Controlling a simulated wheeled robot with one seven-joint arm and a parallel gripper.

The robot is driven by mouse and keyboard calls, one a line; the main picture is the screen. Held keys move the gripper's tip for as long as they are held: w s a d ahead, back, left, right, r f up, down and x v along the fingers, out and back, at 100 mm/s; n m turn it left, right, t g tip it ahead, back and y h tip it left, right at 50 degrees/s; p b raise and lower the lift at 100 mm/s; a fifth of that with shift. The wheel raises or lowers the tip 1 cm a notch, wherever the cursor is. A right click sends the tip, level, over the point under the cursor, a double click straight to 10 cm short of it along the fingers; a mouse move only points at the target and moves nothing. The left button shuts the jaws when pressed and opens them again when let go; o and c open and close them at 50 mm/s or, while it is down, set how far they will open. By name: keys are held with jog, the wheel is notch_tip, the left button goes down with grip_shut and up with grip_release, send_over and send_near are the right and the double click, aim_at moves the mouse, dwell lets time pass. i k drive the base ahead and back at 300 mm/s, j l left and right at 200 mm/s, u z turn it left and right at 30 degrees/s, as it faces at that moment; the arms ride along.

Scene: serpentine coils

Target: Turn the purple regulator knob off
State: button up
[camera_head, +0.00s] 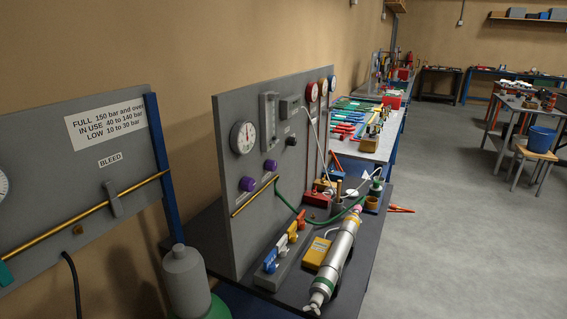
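Two purple knobs stick out from the upright grey panel in the middle of the view. The lower left purple knob (247,184) sits below a white dial gauge (243,138). The other purple knob (270,165) is a little higher and to the right. I cannot tell the turned position of either knob, or which one is the regulator's. A brass pipe (254,196) runs just below them on the grey panel (237,230). My gripper is not in view.
The bench before the panel holds a silver cylinder (338,252), coloured valves (288,240) and a yellow box (316,253). A grey bottle (186,282) stands at front left, near a labelled board (60,200). Open floor (455,230) lies to the right.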

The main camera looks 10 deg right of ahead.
aim_at(247, 184)
jog(key=i+l+u, duration=0.15)
jog(key=u, duration=0.25)
jog(key=i+l+u, duration=0.2)
jog(key=u, duration=0.15)
jog(key=i+l+u, duration=0.1)
jog(key=u, duration=0.3)
jog(key=l, duration=0.1)
